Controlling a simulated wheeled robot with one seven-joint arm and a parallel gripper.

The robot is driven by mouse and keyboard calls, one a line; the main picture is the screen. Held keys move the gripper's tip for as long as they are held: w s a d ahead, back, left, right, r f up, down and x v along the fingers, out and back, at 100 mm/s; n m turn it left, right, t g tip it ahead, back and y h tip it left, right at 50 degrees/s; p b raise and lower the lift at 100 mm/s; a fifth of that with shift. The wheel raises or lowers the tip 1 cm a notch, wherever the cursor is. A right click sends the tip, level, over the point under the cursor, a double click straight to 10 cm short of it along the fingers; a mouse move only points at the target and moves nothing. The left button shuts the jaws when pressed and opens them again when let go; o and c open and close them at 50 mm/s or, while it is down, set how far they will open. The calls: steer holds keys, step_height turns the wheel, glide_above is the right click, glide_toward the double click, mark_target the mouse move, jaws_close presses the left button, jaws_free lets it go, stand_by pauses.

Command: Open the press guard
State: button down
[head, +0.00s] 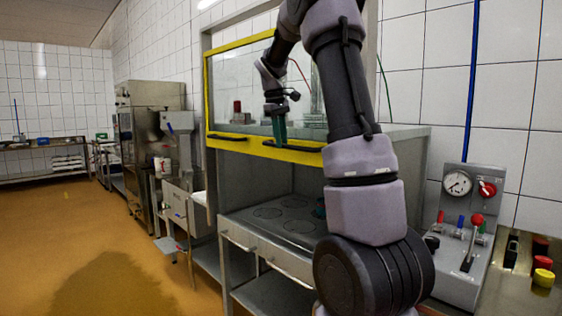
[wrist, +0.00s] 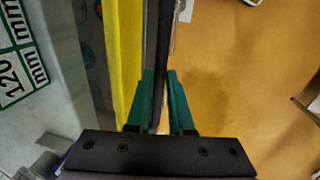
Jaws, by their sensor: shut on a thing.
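The press guard is a clear panel in a yellow frame (head: 208,95) at the front of the press cabinet. It stands upright across the upper opening. In the wrist view, the fingers (wrist: 160,112) close on both sides of a black bar (wrist: 158,45), beside the yellow frame (wrist: 128,50). My arm hides the guard's right part.
A control box with a gauge (head: 457,184) and levers stands at the right, near red and yellow buttons (head: 543,277). Below the guard is a grey worktop (head: 262,226) with round marks. Steel machines (head: 150,130) stand at the left. The brown floor (head: 70,240) is open there.

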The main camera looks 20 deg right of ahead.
steer(key=shift+r, duration=1.45)
steer(key=c, duration=0.8)
jaws_free()
steer(key=r, duration=0.3)
steer(key=a+r, duration=0.1)
steer(key=r, duration=0.3)
steer(key=a+r, duration=0.1)
steer(key=r, duration=0.2)
steer(key=shift+s+r, duration=0.25)
steer(key=shift+s, duration=0.05)
